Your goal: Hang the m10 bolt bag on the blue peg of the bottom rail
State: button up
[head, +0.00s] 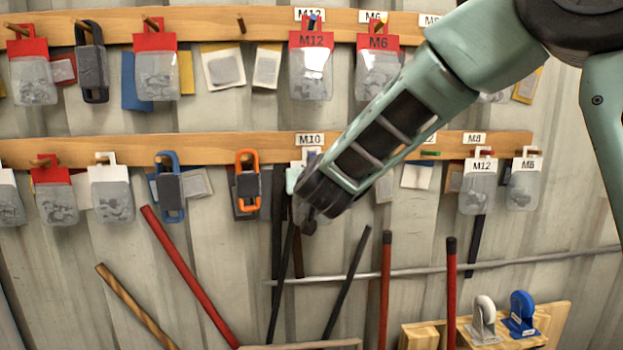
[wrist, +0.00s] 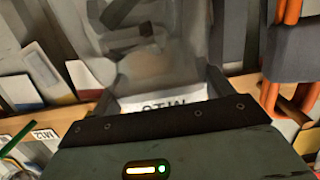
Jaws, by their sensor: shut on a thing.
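My gripper (wrist: 160,95) is shut on the m10 bolt bag, a clear pouch (wrist: 155,45) with a white header (wrist: 165,103). The header's black lettering appears upside down in the wrist view. In the head view my gripper (head: 308,212) is in front of the bottom rail (head: 215,149), just below the M10 label (head: 310,139). A small bluish bit, apparently the blue peg (head: 312,152), shows under that label. The bag is mostly hidden behind my gripper there. I cannot tell whether its hole is around the peg.
An orange carabiner lock (head: 247,180) hangs close to the left, and a blue one (head: 170,186) beyond it. The top rail (head: 205,24) holds several bags. Long rods and red-handled tools stand below.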

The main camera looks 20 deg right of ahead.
jog(key=o, duration=1)
jog(key=shift+s, duration=0.1)
jog(key=b+v, duration=0.3)
jog(key=v, duration=1.4)
jog(key=s+a+f+n+g+y, duration=0.7)
jog(key=s+a+f+y, duration=0.2)
jog(key=a+f, duration=0.35)
jog(key=s+d+f+n+g+h, duration=0.1)
jog(key=s+d+f+g+h, duration=0.1)
jog(key=s+d+f+g, duration=0.2)
jog(key=s+d+f+n+g+h, duration=0.2)
jog(key=s+d+f+g+h, duration=0.1)
jog(key=s, duration=0.8)
notch_tip(320, 180, down, 3)
jog(key=shift+s+d+f+g, duration=0.2)
jog(key=shift+s+d+g, duration=0.15)
jog(key=shift+d+g, duration=0.65)
jog(key=shift+d, duration=0.1)
